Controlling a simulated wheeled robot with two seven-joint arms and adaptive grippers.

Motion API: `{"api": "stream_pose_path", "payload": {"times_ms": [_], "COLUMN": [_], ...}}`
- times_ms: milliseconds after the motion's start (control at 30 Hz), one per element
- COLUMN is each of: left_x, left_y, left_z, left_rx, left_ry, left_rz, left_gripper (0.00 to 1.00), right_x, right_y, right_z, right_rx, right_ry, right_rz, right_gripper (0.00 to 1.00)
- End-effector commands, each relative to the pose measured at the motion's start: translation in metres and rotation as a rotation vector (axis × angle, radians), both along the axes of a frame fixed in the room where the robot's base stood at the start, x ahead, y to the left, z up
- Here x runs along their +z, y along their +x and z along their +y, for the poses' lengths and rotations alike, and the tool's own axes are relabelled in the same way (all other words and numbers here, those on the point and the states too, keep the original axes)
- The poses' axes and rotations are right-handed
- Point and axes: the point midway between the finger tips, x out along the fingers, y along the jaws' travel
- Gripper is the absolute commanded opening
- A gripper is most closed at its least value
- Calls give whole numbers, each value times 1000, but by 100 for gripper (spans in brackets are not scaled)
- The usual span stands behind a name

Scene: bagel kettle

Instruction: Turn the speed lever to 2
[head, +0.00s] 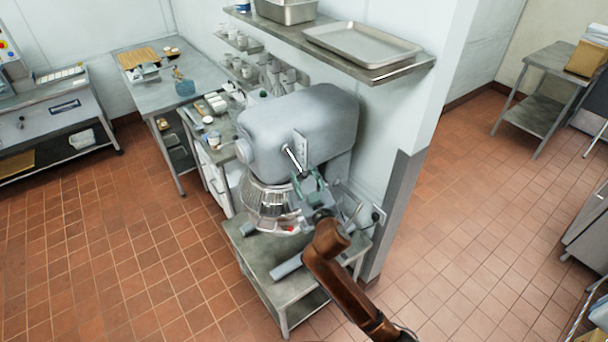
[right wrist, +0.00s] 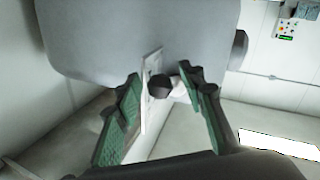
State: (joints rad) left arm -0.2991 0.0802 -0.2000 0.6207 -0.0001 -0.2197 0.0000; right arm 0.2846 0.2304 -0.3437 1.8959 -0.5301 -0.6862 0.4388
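The grey stand mixer (head: 300,118) stands on a low metal table, with a wire guard around its bowl area. On its side is a pale speed plate (head: 301,146) with the speed lever (head: 292,158) sticking out. My right gripper (head: 308,178) is just below and beside the lever. In the right wrist view, the gripper (right wrist: 160,76) is open, its green-padded fingers spread on either side of the lever's dark end (right wrist: 160,88). The fingers look clear of the lever; contact cannot be told. The plate's numbers are too small to read. My left gripper is out of view.
The mixer's table (head: 262,262) stands against a wall corner (head: 392,215). A shelf with a metal tray (head: 362,42) hangs above and behind the mixer. A worktable (head: 160,92) with several items is at the back left.

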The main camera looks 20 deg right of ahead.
Motion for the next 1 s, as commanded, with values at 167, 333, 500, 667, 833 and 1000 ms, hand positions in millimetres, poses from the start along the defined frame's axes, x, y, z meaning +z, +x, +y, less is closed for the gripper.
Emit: {"api": "stream_pose_path", "payload": {"times_ms": [167,333,500,667,833,1000], "left_x": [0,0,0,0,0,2], "left_y": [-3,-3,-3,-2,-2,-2], "left_z": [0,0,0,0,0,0], "left_rx": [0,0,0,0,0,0], "left_ry": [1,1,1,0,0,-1], "left_rz": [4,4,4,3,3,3], "left_gripper": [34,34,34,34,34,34], "right_x": [0,0,0,0,0,1], "right_y": [0,0,0,0,0,3], "right_z": [0,0,0,0,0,3], "right_rx": [0,0,0,0,0,4], "right_ry": [0,0,0,0,0,-1], "right_rz": [0,1,1,1,1,5], "right_gripper": [25,13,1,0,0,0]}}
